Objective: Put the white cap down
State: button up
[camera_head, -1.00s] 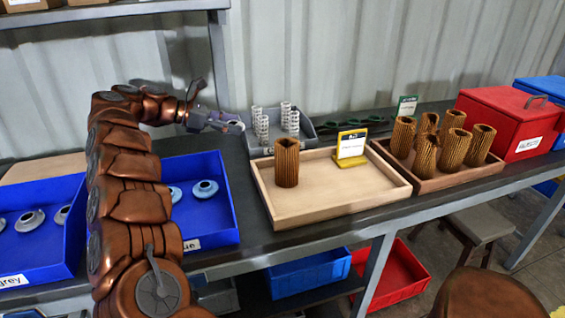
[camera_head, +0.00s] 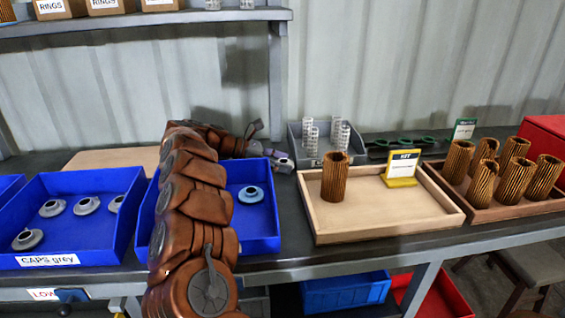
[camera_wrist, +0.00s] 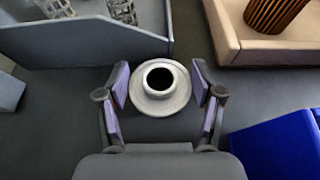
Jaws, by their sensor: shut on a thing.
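The white cap (camera_wrist: 178,102), a round flanged piece with a dark hole in its middle, sits between the fingers of my gripper (camera_wrist: 161,88) in the wrist view. The fingers are shut on its two sides. Dark bench top shows around it; I cannot tell whether the cap touches the bench.
A grey bin (camera_wrist: 85,52) with clear mesh tubes stands just beyond the gripper. A wooden tray (camera_head: 390,226) with one brown pleated cartridge (camera_head: 335,178) and a yellow KIT sign is at right. Blue bins (camera_head: 262,238) (camera_head: 75,240) hold caps at left. Bare bench lies between them.

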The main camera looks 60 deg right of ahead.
jog(key=shift+f+b, duration=0.2)
jog(key=shift+b, duration=0.1)
jog(key=o, duration=0.9)
jog(key=shift+r, duration=0.15)
jog(key=shift+r+p, duration=0.15)
jog(key=shift+p, duration=0.25)
jog(key=shift+v, duration=5.95)
